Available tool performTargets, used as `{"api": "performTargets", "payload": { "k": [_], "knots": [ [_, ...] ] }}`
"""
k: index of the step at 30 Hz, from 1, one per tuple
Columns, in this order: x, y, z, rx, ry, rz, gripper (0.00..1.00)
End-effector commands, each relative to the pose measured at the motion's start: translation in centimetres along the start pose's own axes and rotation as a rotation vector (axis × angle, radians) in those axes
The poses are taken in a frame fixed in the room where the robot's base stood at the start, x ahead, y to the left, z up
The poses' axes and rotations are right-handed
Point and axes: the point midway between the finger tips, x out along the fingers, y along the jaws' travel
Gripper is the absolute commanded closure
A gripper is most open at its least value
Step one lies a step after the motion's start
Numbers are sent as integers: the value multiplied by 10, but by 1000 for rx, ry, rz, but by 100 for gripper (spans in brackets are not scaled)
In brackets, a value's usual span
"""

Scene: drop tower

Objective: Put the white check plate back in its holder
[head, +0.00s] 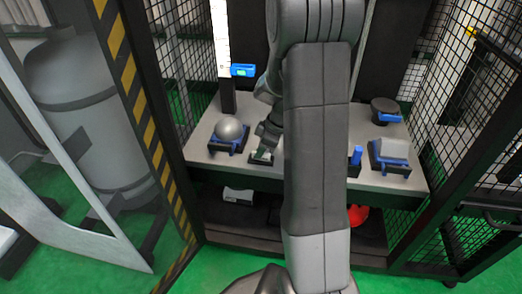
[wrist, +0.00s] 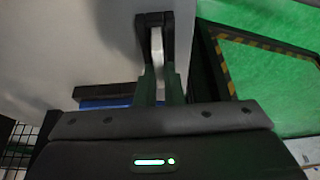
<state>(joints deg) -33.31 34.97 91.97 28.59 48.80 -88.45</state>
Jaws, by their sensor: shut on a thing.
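The white check plate shows edge-on as a pale strip (wrist: 157,48) in the wrist view, between the fingers of my gripper (wrist: 157,72). My gripper is shut on it. A dark bracket-like piece (wrist: 154,18) surrounds the plate's far end; it looks like the holder, but I cannot tell how deep the plate sits. In the head view my gripper (head: 267,143) points down at the bench, over a small dark holder (head: 260,165) with a pale patch in it. My arm hides part of this area.
On the grey bench (head: 205,157) stand a silver ball (head: 228,130), a tall white scale (head: 220,40) with a blue slider (head: 242,70), a blue peg (head: 355,155), a pale block (head: 393,150) and a dark round-topped object (head: 385,106). Mesh walls (head: 465,95) flank it.

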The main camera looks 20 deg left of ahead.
Motion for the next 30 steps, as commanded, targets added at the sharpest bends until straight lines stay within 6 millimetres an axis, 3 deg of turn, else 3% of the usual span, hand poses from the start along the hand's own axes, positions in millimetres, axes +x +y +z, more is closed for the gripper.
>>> {"api": "performTargets", "payload": {
  "k": [5, 6, 9, 20, 23, 30],
  "knots": [
    [0, 0, 0, 0, 0, 0, 100],
    [0, 0, 0, 0, 0, 0, 84],
    [0, 0, 0, 0, 0, 0, 67],
    [-6, 0, -1, 0, 0, 1, 67],
    [-20, 1, -1, 1, 1, 3, 67],
    [-75, 1, -1, 1, 1, 4, 67]
  ]
}}
